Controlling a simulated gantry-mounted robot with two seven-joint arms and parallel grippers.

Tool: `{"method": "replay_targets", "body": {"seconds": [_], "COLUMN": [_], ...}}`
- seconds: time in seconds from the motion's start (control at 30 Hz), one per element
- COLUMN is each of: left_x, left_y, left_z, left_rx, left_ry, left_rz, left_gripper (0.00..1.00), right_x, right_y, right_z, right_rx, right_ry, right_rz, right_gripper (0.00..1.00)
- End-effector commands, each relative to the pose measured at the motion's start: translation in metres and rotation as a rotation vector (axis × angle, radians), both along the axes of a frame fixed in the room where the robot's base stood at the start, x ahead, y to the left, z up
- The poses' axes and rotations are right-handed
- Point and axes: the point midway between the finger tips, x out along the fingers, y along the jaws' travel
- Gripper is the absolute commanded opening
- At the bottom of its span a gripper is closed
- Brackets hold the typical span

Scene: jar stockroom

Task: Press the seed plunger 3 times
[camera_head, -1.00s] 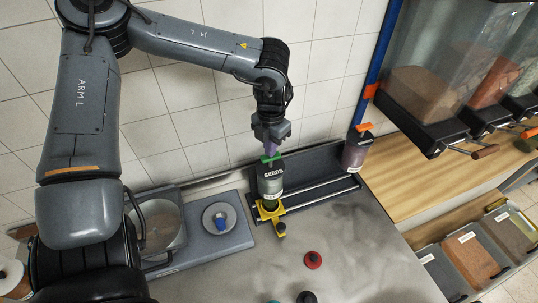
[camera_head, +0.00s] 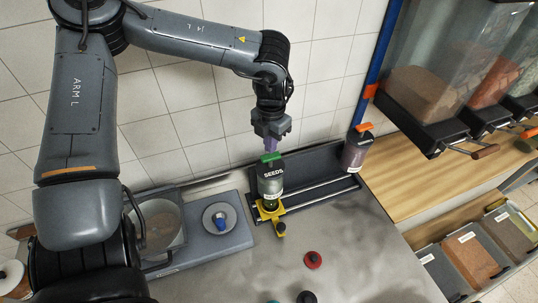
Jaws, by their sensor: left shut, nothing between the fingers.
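My right gripper is not in view.
A second dispenser with an orange top (camera_head: 356,149) stands at the rail's right end. A red knob (camera_head: 312,260) sits on the steel counter (camera_head: 365,250).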

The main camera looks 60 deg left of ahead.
Motion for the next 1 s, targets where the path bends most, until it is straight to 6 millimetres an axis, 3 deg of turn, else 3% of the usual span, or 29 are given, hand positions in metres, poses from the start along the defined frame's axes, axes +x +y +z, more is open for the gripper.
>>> {"method": "replay_targets", "body": {"seconds": [1.0], "left_x": [0.000], "left_y": [0.000], "left_z": [-0.044], "left_rx": [-0.001], "left_ry": [0.002], "left_rz": [0.000], "left_gripper": [0.00], "right_x": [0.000], "right_y": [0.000], "right_z": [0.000], "right_rx": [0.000], "right_ry": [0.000], "right_rz": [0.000], "right_gripper": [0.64]}}
